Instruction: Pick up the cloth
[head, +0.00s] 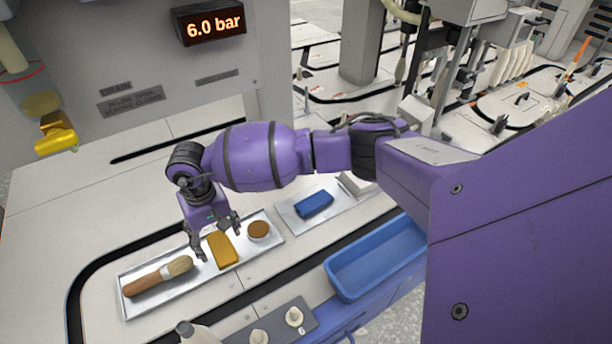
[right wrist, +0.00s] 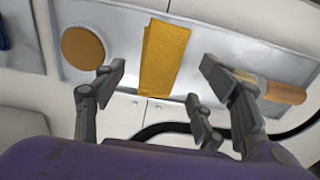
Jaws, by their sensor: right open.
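The cloth (head: 222,250) is a folded orange-yellow piece lying in a shallow metal tray (head: 133,307), between a brush and a small round pot. In the right wrist view the cloth (right wrist: 165,58) stands upright in the picture, between the spread fingers. My right gripper (head: 218,240) is open and empty, above the tray at the cloth. It also shows in the right wrist view (right wrist: 165,85) with fingers on both sides of the cloth, apart from it. My left gripper is not in view.
The brush (head: 160,275) lies left of the cloth and the round pot (head: 258,231) right of it. A blue block (head: 314,204) lies on another tray behind. A blue bin (head: 375,262) is at the right. A grey plate with pale knobs (head: 277,326) is in front.

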